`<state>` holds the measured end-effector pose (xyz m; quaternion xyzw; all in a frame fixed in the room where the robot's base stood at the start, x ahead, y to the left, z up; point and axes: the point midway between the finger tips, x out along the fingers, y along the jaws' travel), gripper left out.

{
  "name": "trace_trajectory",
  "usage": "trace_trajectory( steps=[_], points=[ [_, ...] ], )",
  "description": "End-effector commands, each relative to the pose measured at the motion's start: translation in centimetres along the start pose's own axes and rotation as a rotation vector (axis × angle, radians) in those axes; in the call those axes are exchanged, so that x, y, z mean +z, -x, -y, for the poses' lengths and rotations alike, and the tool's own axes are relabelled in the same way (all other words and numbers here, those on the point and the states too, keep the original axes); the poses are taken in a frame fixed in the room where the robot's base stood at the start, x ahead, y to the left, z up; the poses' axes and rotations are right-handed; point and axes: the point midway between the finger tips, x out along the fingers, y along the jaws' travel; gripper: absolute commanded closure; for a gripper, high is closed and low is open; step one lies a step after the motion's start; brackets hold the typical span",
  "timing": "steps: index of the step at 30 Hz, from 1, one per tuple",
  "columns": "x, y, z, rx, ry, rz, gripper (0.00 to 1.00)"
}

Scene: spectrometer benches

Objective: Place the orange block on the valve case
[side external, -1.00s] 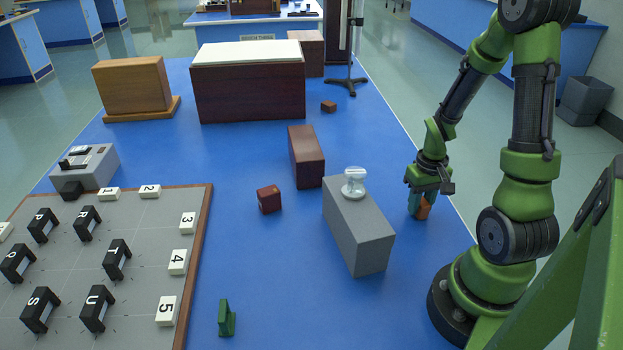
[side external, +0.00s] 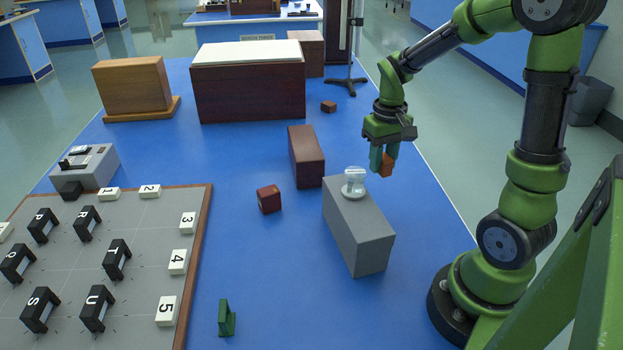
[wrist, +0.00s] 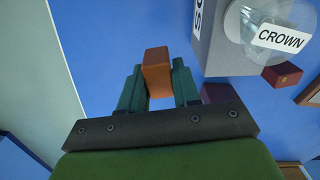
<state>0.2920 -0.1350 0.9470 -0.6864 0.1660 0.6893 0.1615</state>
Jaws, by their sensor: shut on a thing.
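My gripper (side external: 380,160) is shut on the orange block (side external: 387,166) and holds it up in the air, to the right of the grey box. In the wrist view the block (wrist: 156,66) sits between the two green fingers and sticks out past their tips. I cannot read a label that marks the valve case. Candidates are a dark red-brown upright box (side external: 307,160) behind the grey box, a large dark case with a white top (side external: 248,92), and a tan wooden box on a base (side external: 131,86).
The grey box (side external: 358,240) stands close to the held block, with a clear glass piece (side external: 354,183) on top labelled CROWN in the wrist view. A small red-brown cube (side external: 269,199), a green piece (side external: 226,319) and a small brown block (side external: 328,106) lie on the blue surface.

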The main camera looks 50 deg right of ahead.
Motion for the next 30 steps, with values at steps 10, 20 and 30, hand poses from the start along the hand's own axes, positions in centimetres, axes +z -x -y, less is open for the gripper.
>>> trace_trajectory(
  steps=[10, 20, 30],
  points=[
    [-4.5, 3.1, 6.8, -0.007, -0.262, -0.011, 0.98],
    [-9.8, 2.6, 7.9, -0.006, -0.322, -0.001, 0.98],
    [-17.0, 1.9, 9.4, -0.007, -0.319, -0.001, 0.98]
  ],
)
